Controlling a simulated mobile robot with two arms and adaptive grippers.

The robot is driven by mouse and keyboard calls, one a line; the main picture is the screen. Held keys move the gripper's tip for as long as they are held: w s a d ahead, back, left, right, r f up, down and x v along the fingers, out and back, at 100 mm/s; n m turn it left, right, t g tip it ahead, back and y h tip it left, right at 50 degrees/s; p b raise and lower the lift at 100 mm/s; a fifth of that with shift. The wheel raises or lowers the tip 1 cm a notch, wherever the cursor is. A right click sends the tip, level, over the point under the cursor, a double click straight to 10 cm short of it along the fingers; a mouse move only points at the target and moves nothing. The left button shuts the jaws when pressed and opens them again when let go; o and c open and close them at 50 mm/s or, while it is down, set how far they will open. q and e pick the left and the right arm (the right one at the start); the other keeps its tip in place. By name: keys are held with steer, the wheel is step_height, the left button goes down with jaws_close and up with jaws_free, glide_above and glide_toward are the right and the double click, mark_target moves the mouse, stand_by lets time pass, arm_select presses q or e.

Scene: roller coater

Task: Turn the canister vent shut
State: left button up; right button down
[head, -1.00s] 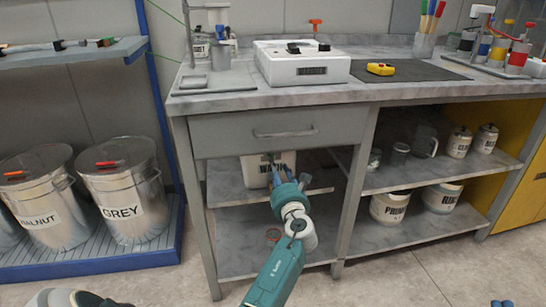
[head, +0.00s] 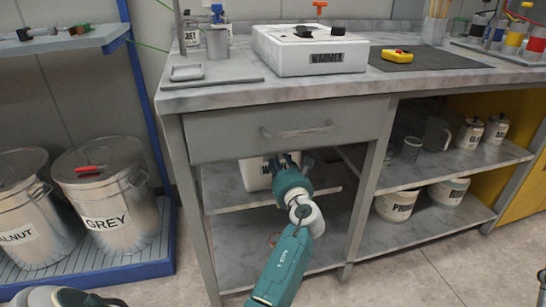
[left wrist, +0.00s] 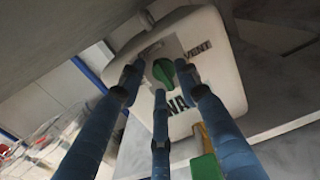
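The white canister (head: 256,176) stands on the shelf under the drawer, partly hidden behind my left gripper. In the left wrist view the canister (left wrist: 228,78) fills the upper middle, with "VENT" lettering beside a green vent knob (left wrist: 163,72). My left gripper (head: 287,161) is at the canister's front in the head view. In the left wrist view its three dark blue fingers (left wrist: 160,76) are spread around the knob, which shows between them. I cannot tell whether any finger touches it. My right gripper is not in view.
The drawer (head: 285,129) and worktop (head: 345,86) lie above the gripper, and a cabinet post (head: 366,195) stands to its right. A white warmer (head: 318,62) sits on the worktop. Metal bins (head: 110,195) stand at left. The lower shelf (head: 240,262) has free room.

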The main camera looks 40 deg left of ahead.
arm_select(q)
steer(key=shift+r, duration=0.1)
steer(key=shift+c, duration=0.5)
jaws_close()
